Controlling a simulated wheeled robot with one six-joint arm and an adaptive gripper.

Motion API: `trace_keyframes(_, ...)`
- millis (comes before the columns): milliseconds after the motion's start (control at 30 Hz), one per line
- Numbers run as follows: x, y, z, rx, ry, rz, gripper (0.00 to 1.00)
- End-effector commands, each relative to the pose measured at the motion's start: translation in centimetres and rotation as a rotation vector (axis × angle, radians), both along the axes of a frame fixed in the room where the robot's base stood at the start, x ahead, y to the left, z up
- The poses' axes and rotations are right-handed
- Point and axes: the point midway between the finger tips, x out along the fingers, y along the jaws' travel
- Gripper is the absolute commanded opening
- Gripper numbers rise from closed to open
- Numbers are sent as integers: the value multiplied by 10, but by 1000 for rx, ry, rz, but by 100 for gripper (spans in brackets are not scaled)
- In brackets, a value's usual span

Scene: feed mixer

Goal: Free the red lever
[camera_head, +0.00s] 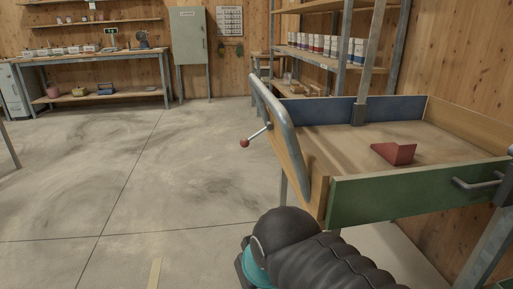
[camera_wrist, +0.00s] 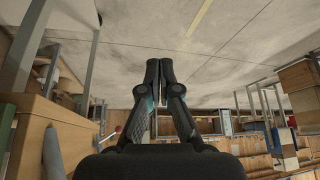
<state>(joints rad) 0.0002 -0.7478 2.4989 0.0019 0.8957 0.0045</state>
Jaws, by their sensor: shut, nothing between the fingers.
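The lever is a short metal rod with a red ball knob (camera_head: 244,143) on its end. It sticks out to the left from the wooden side of the mixer trough (camera_head: 291,160), beside a thick bent grey metal bar (camera_head: 284,125). A small red spot near the trough side in the wrist view (camera_wrist: 118,128) looks like the same knob. My gripper (camera_wrist: 158,66) is shut and empty, its fingertips together over bare floor, apart from the lever. In the head view my black-sleeved arm covers the bottom middle, and the gripper cannot be made out there.
A red wedge-shaped piece (camera_head: 397,153) lies on the trough floor. The green front panel (camera_head: 415,190) has a metal handle (camera_head: 478,183). A grey post (camera_head: 368,60) rises from the trough. Shelves with tins (camera_head: 325,45) stand behind. The concrete floor (camera_head: 150,170) to the left is clear.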

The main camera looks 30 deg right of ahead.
Motion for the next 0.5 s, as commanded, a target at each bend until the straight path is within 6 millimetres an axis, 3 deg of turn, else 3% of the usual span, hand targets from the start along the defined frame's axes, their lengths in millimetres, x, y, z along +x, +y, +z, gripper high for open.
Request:
trace_keyframes(167,36,0,4,88,-67,-108,0)
trace_keyframes(333,120,-5,16,309,-230,-375,0)
trace_keyframes(500,211,-29,27,583,-421,-688,0)
